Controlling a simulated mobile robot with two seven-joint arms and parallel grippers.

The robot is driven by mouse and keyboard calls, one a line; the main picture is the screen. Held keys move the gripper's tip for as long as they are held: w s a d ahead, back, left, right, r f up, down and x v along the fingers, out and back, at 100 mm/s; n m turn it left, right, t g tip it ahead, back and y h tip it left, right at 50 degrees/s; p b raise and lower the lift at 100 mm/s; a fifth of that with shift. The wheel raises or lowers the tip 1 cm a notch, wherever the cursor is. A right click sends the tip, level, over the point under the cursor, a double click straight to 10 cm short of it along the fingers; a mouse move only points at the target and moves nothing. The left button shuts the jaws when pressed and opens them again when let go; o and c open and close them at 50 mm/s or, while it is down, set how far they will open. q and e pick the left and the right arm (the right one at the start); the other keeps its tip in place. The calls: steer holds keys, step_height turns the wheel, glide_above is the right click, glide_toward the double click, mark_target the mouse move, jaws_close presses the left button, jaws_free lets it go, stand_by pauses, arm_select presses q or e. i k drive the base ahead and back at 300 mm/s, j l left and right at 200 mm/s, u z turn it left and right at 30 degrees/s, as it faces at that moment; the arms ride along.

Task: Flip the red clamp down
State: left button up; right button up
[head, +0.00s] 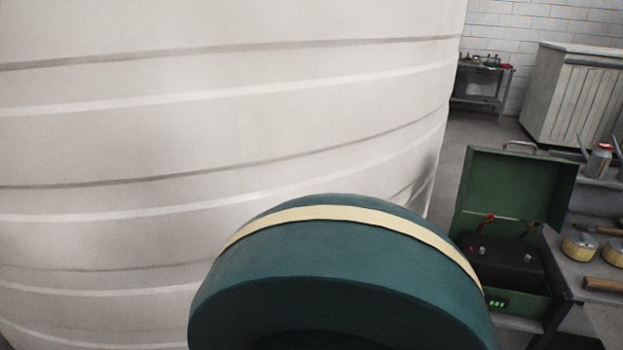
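An open green box (515,188) stands at the right of the head view, its lid raised. A black unit (503,264) with small knobs on top sits inside it. A small red clamp-like piece (487,221) shows upright at the left, against the inside of the lid. A second small reddish piece (530,229) shows at the right. Both are too small to tell their exact shape or whether they touch the black unit. Neither of my grippers is in view.
A large white ribbed tank (220,120) fills the left. A big rounded teal form with a cream band (340,213) blocks the lower middle. A bench at right holds yellow tins (579,246), a grey bottle (599,162) and tools. A cabinet (575,95) stands behind.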

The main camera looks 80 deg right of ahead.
mark_target(485, 223)
steer(key=l+z, duration=0.1)
steer(key=z, duration=3.65)
steer(key=i+l, duration=0.45)
steer(key=i, duration=0.2)
steer(key=i+l, duration=0.5)
steer(key=i, duration=0.15)
steer(key=i+l, duration=0.45)
steer(key=i, duration=0.2)
